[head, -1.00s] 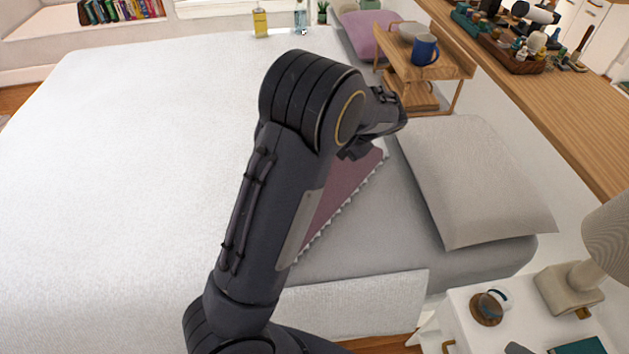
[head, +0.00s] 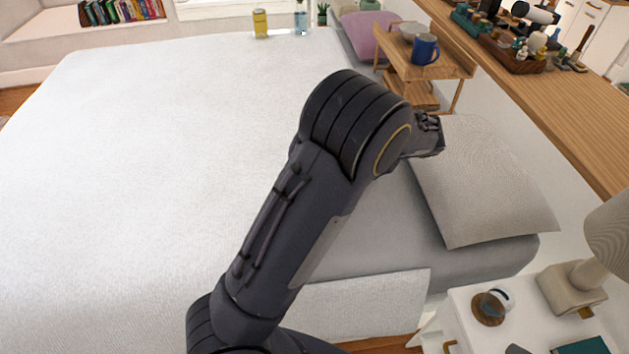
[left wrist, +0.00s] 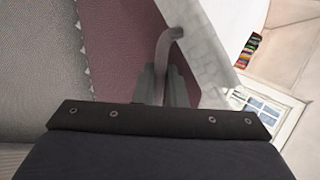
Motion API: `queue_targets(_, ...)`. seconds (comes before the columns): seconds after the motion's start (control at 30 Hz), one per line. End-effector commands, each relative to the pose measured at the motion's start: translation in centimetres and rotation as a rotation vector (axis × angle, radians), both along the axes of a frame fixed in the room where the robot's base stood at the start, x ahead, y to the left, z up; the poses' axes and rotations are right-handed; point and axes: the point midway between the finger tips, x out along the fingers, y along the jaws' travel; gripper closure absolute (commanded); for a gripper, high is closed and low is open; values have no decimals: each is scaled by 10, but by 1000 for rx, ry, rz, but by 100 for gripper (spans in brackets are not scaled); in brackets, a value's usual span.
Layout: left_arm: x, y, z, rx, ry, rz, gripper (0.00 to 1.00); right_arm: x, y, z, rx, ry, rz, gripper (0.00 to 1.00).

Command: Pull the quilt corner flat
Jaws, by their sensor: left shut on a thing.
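The white quilt (head: 150,160) covers most of the bed in the head view. Beside that edge lies a mauve surface (left wrist: 118,50) with a scalloped trim, next to grey bedding. In the head view my arm crosses the bed's near part, and its wrist is beside the grey pillow (head: 485,190). The fingertips, the held corner and the mauve patch are hidden behind the arm there. My right gripper is not in view.
A wooden tray stand (head: 425,65) with a blue mug (head: 425,48) stands beyond the pillow. A wooden shelf (head: 540,100) runs along the right. A nightstand (head: 460,310) with a lamp (head: 575,290) stands at lower right. The quilt's left expanse is clear.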

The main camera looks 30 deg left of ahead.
Motion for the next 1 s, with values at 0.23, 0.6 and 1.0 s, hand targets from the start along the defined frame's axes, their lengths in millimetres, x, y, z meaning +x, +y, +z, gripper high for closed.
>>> queue_targets(0.23,0,-3,-5,-3,2,0,100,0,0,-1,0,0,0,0)
queue_targets(0.6,2,-29,-7,62,-8,-7,100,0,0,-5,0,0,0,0)
queue_targets(1.0,4,-34,-4,81,-18,-8,100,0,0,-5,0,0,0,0)
